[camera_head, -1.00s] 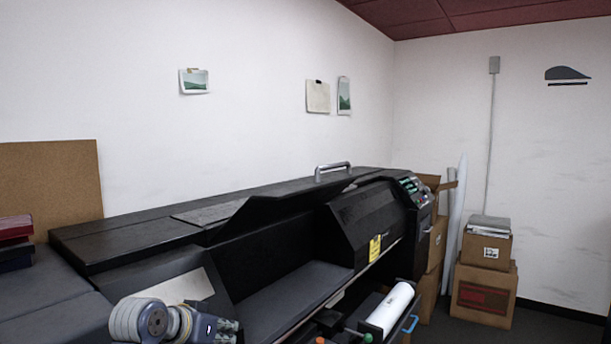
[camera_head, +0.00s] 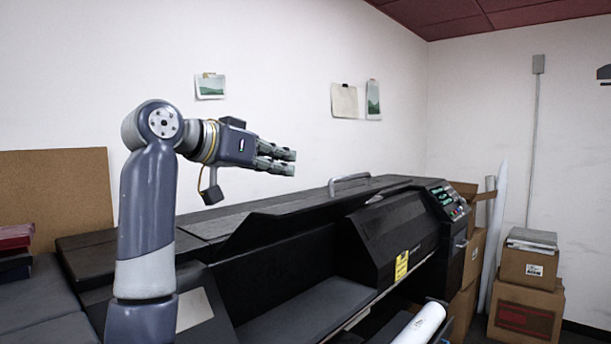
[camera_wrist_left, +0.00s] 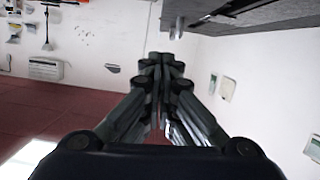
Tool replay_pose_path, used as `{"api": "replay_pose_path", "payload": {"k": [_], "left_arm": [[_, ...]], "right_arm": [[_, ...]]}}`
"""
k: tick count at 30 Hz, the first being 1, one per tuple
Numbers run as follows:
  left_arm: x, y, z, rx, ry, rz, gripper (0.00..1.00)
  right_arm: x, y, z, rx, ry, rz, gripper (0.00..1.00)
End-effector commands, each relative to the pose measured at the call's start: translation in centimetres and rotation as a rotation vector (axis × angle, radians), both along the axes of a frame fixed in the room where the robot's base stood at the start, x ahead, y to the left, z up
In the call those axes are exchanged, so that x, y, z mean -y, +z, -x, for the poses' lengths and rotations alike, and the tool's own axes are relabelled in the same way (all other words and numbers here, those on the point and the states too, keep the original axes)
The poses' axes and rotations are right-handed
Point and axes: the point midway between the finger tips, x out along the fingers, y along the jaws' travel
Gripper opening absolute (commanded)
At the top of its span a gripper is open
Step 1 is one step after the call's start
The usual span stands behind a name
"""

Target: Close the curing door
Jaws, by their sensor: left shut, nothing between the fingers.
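The curing door is a dark raised panel (camera_head: 285,222) on top of the black printer (camera_head: 390,240), standing open at a tilt with a grey bar handle (camera_head: 349,183) on its upper side. My left gripper (camera_head: 290,162) is shut and empty, in the air to the left of the handle and above the printer, apart from both. In the left wrist view its fingers (camera_wrist_left: 165,75) are together, with the handle (camera_wrist_left: 176,25) ahead, near the dark printer surface. My right gripper is in neither view.
A white film roll (camera_head: 420,325) sits at the printer's front. Cardboard boxes (camera_head: 525,305) and white tubes (camera_head: 497,235) stand at the right. Dark red items (camera_head: 15,245) lie on the left surface.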

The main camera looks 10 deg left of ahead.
Motion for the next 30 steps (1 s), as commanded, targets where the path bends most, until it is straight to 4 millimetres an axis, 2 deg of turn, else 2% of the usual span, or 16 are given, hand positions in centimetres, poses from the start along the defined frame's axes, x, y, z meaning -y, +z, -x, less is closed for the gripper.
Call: {"api": "replay_pose_path", "payload": {"k": [4,9,15,18,23,30], "left_arm": [[1.5,-0.2,-1.9,-0.005,-0.002,-0.001,0.0],[3.5,-1.0,-4.4,-0.006,-0.002,0.0,0.0],[5.6,-1.9,-7.2,-0.007,-0.002,-0.001,0.0],[5.4,-3.5,-7.0,-0.004,0.001,0.0,0.0],[5.5,-5.0,-6.9,-0.001,0.001,-0.001,0.0],[5.6,-6.2,-6.8,-0.001,0.001,-0.001,0.0]], "right_arm": [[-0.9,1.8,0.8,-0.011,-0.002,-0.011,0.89],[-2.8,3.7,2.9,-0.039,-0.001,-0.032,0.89],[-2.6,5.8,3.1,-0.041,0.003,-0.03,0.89],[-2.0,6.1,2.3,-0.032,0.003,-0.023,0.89],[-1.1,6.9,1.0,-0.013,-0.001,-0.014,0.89],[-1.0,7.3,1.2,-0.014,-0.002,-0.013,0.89]]}}
